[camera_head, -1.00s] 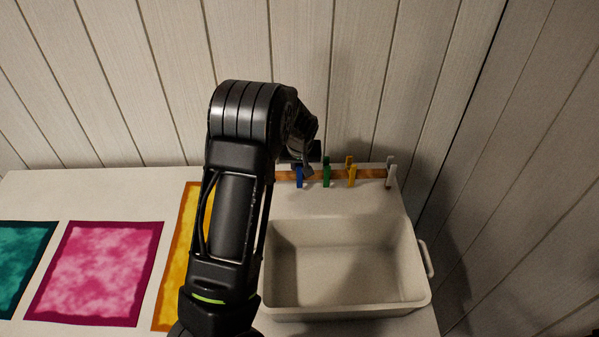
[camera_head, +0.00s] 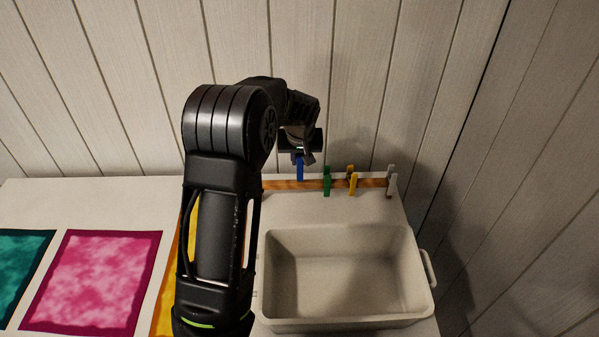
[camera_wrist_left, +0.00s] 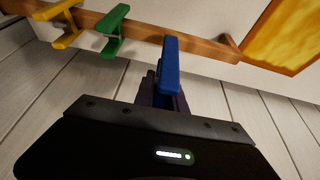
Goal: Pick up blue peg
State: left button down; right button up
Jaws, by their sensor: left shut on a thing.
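The blue peg (camera_head: 300,169) hangs below my left gripper (camera_head: 300,156) in the head view. In the left wrist view the blue peg (camera_wrist_left: 169,66) stands out from between the fingers of my left gripper (camera_wrist_left: 160,92), which is shut on it. In the head view the peg's lower end overlaps the wooden strip (camera_head: 282,184); whether it is clear of the strip is hard to tell. My right gripper is in neither view.
A green peg (camera_head: 327,182), a yellow peg (camera_head: 352,181) and a white peg (camera_head: 391,181) sit on the strip. A pale bin (camera_head: 345,321) stands in front. Pink (camera_head: 90,280) and teal (camera_head: 20,270) cloths lie left. A panelled wall rises behind.

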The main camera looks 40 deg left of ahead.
pick_arm(q)
notch_tip(320, 180, up, 3)
jog(key=shift+r, duration=0.15)
dwell(0.6)
